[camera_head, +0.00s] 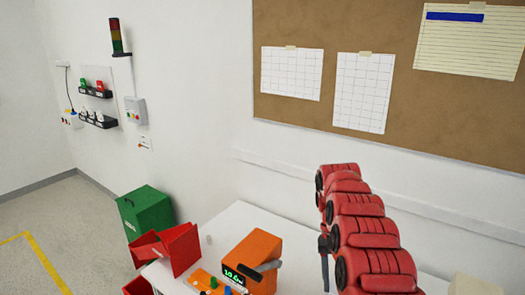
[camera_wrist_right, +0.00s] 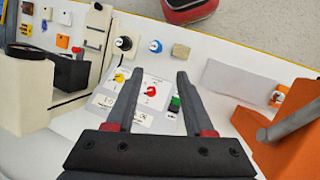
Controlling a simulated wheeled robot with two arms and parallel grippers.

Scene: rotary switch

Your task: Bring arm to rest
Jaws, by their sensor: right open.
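My right arm (camera_head: 365,235) is red and reaches up over the table from the lower right of the head view. Its dark gripper (camera_head: 324,262) points down there and is seen side-on. In the right wrist view the gripper (camera_wrist_right: 158,76) is open, with two dark fingers apart and nothing held between them. A white panel with a red rotary knob (camera_wrist_right: 151,91) shows beyond and between the fingers. A yellow knob (camera_wrist_right: 119,78) lies to its left and a green part (camera_wrist_right: 174,104) to its right. My left gripper is not in view.
An orange box (camera_head: 252,262) with a lit display and dark handle stands on the white table (camera_head: 225,222). Red bins (camera_head: 180,249) and a green container (camera_head: 145,215) stand at left. A corkboard (camera_head: 340,30) hangs on the wall behind. Open floor lies at far left.

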